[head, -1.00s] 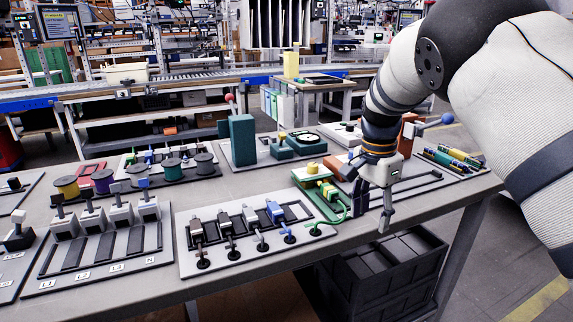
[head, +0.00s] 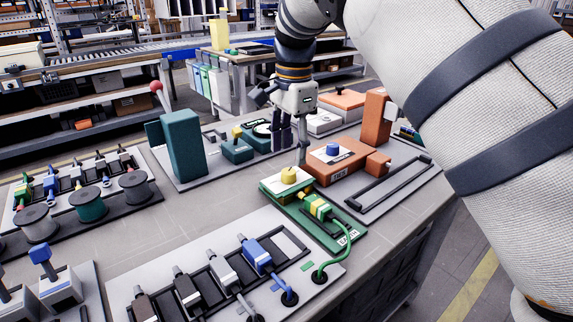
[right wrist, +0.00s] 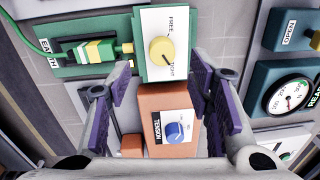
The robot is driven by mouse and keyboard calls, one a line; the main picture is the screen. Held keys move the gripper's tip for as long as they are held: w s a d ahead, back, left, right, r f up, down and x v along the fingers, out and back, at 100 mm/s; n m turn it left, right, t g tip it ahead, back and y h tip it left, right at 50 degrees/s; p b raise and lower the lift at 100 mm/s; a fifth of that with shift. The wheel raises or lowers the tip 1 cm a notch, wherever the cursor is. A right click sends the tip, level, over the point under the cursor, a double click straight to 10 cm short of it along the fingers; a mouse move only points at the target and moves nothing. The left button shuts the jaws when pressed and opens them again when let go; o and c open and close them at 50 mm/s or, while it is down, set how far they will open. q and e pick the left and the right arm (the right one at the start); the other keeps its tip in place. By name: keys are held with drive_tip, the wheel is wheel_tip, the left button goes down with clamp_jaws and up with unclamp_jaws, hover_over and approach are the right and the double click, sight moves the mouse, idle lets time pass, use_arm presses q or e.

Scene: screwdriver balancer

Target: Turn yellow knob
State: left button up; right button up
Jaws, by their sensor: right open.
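The yellow knob (head: 288,176) sits on a white-topped plate on a green block (head: 270,186) near the table's right side. In the right wrist view the knob (right wrist: 162,51) is at upper centre, on a white plate (right wrist: 168,17) lettered FREE at one end. My right gripper (head: 291,140) is open and empty, pointing down just behind the yellow knob in the head view. In the right wrist view its two fingers (right wrist: 160,82) stand apart on either side, with the knob beyond and roughly between them, not touched. My left gripper is not in view.
An orange block (head: 350,168) with a blue knob (head: 333,149) stands close beside the gripper. A green cable (head: 329,252) loops from the green base. A teal box with a yellow top (head: 237,131) and a tall teal block (head: 183,143) stand to the left.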

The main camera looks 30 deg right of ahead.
sight(289, 171)
drive_tip(key=f, duration=0.5)
drive_tip(key=shift+w+f, duration=0.2)
drive_tip(key=shift+f, duration=0.1)
clamp_jaws()
